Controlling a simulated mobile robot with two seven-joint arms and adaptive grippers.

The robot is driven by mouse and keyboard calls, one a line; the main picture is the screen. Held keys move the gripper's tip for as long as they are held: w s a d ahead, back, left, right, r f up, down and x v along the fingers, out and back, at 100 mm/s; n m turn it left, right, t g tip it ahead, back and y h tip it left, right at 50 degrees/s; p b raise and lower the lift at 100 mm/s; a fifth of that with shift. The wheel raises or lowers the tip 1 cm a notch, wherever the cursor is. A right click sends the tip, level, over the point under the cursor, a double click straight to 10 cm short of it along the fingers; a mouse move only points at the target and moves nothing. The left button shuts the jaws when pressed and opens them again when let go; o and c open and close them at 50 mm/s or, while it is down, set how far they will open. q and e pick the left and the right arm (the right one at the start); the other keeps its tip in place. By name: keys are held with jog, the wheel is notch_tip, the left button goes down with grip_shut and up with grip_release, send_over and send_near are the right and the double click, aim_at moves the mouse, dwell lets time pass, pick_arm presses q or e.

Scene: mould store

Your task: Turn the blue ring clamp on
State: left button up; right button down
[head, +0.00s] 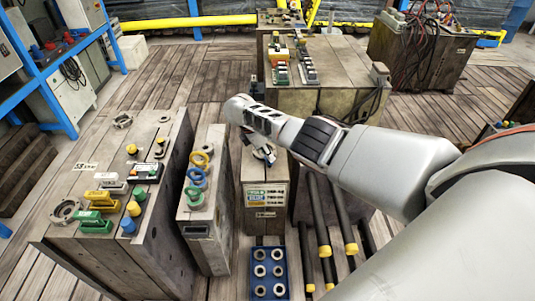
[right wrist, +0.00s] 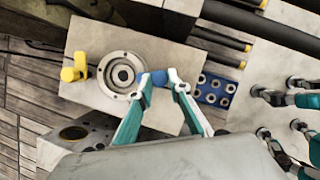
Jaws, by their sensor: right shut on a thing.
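A round metal ring fitting (right wrist: 122,75) sits on top of a pale block (right wrist: 85,40) in the right wrist view. A small blue knob (right wrist: 159,78), which looks like part of the blue ring clamp, is at the ring's right edge. My right gripper (right wrist: 161,80) is shut on this knob, with one teal and white finger on each side. In the head view my right gripper (head: 264,154) is low over the labelled block (head: 266,207) and hides most of the ring fitting. My left gripper is not in view.
A yellow handle (right wrist: 75,68) is beside the ring's left side. A blue tray of metal rings (head: 269,272) lies in front of the block. Black rods with yellow ends (head: 320,232) stand right. A narrow block (head: 212,222) with yellow, blue and green rings stands left.

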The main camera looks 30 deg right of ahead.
jog(key=c, duration=1.9)
grip_release()
jog(key=shift+s+f, duration=0.15)
jog(key=shift+f, duration=0.1)
jog(key=shift+w+a+r, duration=0.2)
jog(key=shift+a+r, duration=0.05)
jog(key=shift+r, duration=0.4)
jog(key=v, duration=1.1)
jog(key=shift+s+d, duration=0.15)
